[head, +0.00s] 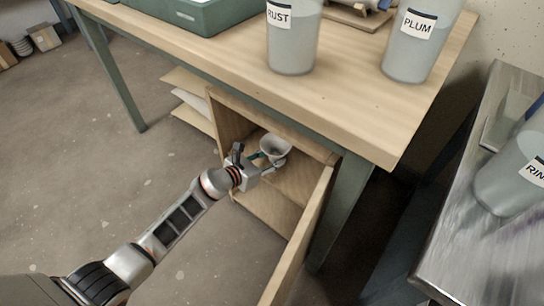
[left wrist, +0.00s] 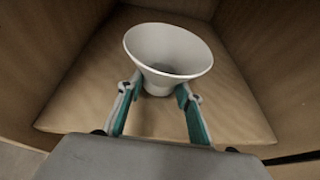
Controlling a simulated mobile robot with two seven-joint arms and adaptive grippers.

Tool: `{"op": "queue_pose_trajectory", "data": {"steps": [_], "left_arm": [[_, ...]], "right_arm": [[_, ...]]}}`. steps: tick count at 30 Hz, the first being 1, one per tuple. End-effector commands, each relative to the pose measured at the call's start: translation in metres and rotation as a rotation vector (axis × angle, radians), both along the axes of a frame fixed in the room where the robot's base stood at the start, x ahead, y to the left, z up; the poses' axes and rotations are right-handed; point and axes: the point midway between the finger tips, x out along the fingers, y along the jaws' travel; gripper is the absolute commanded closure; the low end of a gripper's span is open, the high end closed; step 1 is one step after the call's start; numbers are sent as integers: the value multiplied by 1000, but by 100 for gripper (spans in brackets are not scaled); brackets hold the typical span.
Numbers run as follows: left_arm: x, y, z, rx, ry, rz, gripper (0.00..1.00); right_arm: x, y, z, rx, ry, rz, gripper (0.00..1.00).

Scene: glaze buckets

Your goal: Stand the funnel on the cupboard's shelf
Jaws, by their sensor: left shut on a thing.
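The white funnel (head: 275,147) is inside the open wooden cupboard under the table, wide mouth up and a little tilted in the head view. In the left wrist view the funnel (left wrist: 168,52) stands between the fingers, with its lower part between the teal fingertips. My left gripper (head: 266,161) reaches in through the cupboard's front and is shut on the funnel; it also shows in the left wrist view (left wrist: 158,92). The cupboard's shelf (left wrist: 75,100) lies below the funnel. The funnel's lower end is hidden, so I cannot tell whether it touches the shelf. My right gripper is not in view.
The cupboard door (head: 304,232) stands open to the right of my arm. The wooden table (head: 345,105) overhangs the cupboard and carries the rust bucket (head: 293,45), the plum bucket (head: 416,50) and a green tray (head: 205,14). A metal table (head: 450,235) stands at right.

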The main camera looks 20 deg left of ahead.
Motion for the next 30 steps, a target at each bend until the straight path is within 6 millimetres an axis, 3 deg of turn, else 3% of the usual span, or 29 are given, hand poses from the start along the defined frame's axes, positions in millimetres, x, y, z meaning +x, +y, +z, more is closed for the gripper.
{"op": "queue_pose_trajectory", "data": {"steps": [9,10,12,23,30], "left_arm": [[0,1,-6,1,1,1,86],[0,1,-6,1,1,1,60],[0,1,-6,1,1,1,48],[0,0,-5,1,1,1,48],[-1,0,7,0,0,1,48]], "right_arm": [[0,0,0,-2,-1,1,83],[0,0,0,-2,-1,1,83],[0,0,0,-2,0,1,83],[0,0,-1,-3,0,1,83],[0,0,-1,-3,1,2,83]]}}
